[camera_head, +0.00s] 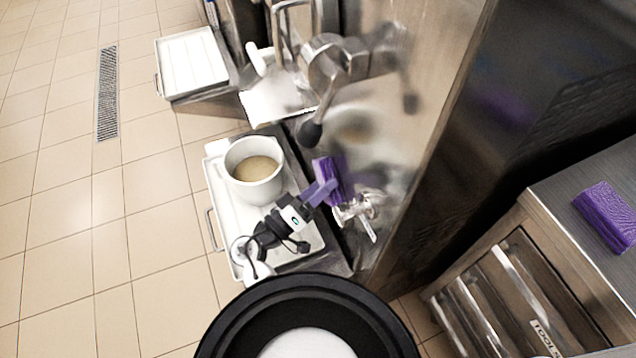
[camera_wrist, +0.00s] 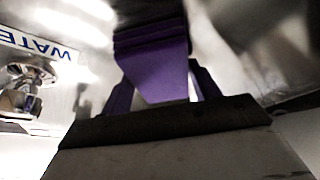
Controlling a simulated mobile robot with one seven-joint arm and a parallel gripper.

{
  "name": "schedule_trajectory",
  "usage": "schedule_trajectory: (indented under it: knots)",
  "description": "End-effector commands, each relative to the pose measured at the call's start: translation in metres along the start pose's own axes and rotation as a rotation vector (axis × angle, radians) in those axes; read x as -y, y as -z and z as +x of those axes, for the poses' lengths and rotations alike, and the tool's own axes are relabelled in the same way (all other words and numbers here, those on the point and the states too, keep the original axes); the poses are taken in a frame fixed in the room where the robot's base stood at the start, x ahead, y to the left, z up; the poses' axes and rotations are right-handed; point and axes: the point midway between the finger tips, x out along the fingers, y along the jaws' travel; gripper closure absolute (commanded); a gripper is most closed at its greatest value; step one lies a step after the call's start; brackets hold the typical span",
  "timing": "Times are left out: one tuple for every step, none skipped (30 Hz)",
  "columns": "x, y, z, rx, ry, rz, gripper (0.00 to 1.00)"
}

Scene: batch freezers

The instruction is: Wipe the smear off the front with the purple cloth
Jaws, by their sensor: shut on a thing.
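My gripper (camera_head: 322,191) is shut on a purple cloth (camera_head: 341,176), a folded block held up against or very close to the steel front (camera_head: 385,150) of the freezer. I cannot tell whether it touches. In the wrist view the cloth (camera_wrist: 155,70) sits between the two fingers of my gripper (camera_wrist: 160,95). A blurred tan patch (camera_head: 354,125) shows on the front above the cloth. I cannot tell whether it is a smear or the bucket's reflection. The front directly behind the cloth is hidden.
A white bucket (camera_head: 254,170) of tan liquid stands on a white tray (camera_head: 222,200) left of my gripper. The spout and handle (camera_head: 330,75) jut out above. A tap (camera_wrist: 25,88) is near a WATER-like label (camera_wrist: 40,45). Another purple block (camera_head: 606,216) lies on the right counter (camera_head: 570,190).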

Motion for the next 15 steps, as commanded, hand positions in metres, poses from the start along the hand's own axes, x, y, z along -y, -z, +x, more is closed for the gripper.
schedule_trajectory:
  knots:
    - [-0.001,-0.01,-0.003,0.002,0.001,-0.013,0.57]
    - [-0.002,-0.011,-0.003,0.002,0.001,-0.013,0.57]
    - [-0.004,-0.014,-0.004,0.003,0.001,-0.013,0.57]
    - [-0.006,-0.016,-0.005,0.003,0.001,-0.013,0.57]
    - [-0.008,-0.018,-0.006,0.003,0.001,-0.013,0.57]
    - [-0.011,-0.02,-0.008,0.003,0.0,-0.012,0.57]
    - [-0.012,-0.022,-0.009,0.003,0.0,-0.011,0.57]
    - [-0.014,-0.024,-0.01,0.003,0.0,-0.01,0.57]
    - [-0.015,-0.026,-0.011,0.002,0.0,-0.01,0.57]
    - [-0.017,-0.028,-0.012,0.002,0.0,-0.01,0.57]
    - [-0.018,-0.029,-0.013,0.002,0.0,-0.009,0.57]
    - [-0.019,-0.031,-0.014,0.002,0.001,-0.009,0.57]
    - [-0.019,-0.032,-0.015,0.002,0.001,-0.008,0.57]
    - [-0.019,-0.032,-0.015,0.002,0.001,-0.008,0.57]
    - [-0.019,-0.033,-0.015,0.002,0.001,-0.008,0.57]
